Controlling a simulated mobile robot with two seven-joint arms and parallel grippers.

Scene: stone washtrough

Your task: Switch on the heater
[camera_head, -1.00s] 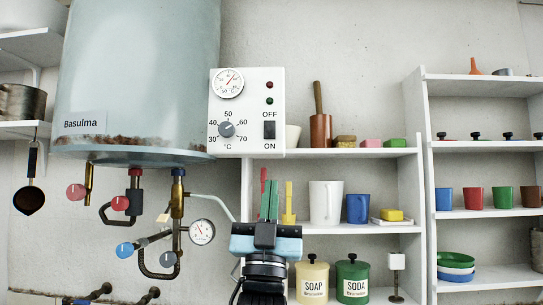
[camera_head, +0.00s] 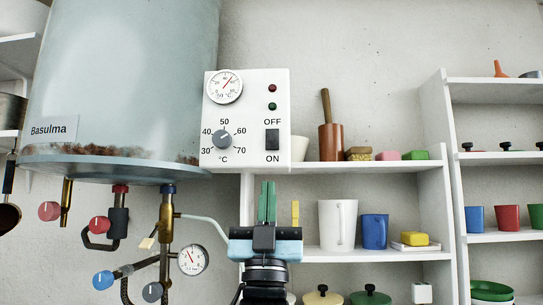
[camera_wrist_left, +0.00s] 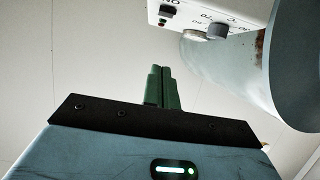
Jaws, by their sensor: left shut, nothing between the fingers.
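The heater (camera_head: 115,75) is a large pale grey-blue tank labelled Basulma, with rust along its lower rim. Its white control box (camera_head: 230,148) carries a round gauge, a grey temperature knob (camera_head: 222,139), a red and a green lamp, and a black rocker switch (camera_head: 272,139) between the words OFF and ON. My left gripper (camera_head: 267,202) points upward with its green fingers together and empty, below the switch and apart from the box. In the left wrist view the fingers (camera_wrist_left: 162,88) are shut, with the box (camera_wrist_left: 215,14) above them to the right. My right gripper is not in view.
Pipes with red and blue valve knobs and a pressure gauge (camera_head: 192,260) hang under the tank, left of my gripper. White shelves (camera_head: 385,166) to the right hold a wooden-handled tool, a white jug (camera_head: 337,225), a blue cup and other items.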

